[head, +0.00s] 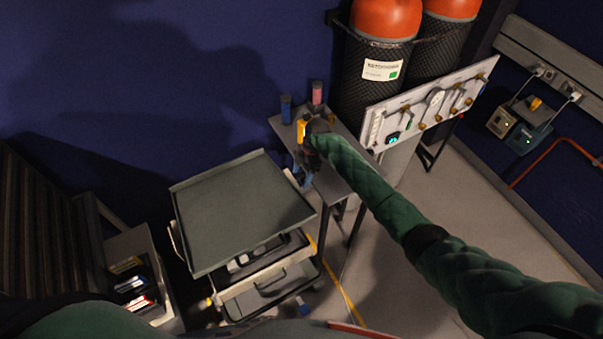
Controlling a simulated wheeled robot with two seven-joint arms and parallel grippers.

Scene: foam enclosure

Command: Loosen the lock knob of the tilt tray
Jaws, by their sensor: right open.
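The tilt tray (242,212), a flat grey-green tray with a raised rim, sits on top of a cart left of centre. I cannot make out its lock knob for certain. My right gripper (301,177) is at the end of the green-sleeved arm, beside the tray's upper right corner and over or next to a small side table. It is open; its fingers are small and dark here, and I see nothing held. Part of my left arm shows at the bottom left, but its gripper is out of view.
The narrow side table (345,165) carries a blue bottle (286,108), a pink bottle (317,95) and a yellow item (301,130). A gauge panel (430,105) and orange-topped cylinders (385,18) stand behind. A low box (135,250) is at left.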

